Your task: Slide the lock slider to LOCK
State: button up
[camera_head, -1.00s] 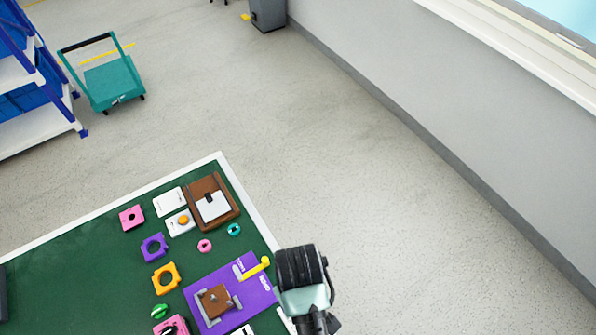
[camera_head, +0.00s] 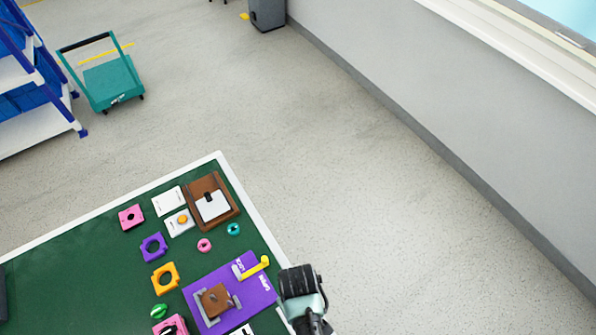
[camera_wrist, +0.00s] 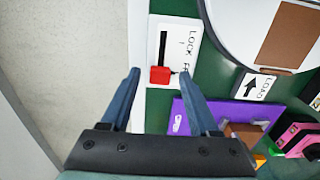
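The lock slider is a red block (camera_wrist: 160,75) on a white plate (camera_wrist: 187,58) with a black slot, in the wrist view. The plate reads LOCK, and a second label is partly cut off. The red block sits at the near end of the slot, toward my gripper. My gripper (camera_wrist: 159,73) is open, with its two blue fingers apart. The red block appears between the fingertips; I cannot tell whether either finger touches it. In the head view my wrist is at the table's right edge, and the lock slider cannot be made out.
A large round white dial plate (camera_wrist: 240,45) with a brown part lies right of the slider. A purple board (camera_wrist: 235,108) lies close to the right finger and also shows in the head view (camera_head: 262,292).

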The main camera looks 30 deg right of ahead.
grip_shut()
dwell(1.2)
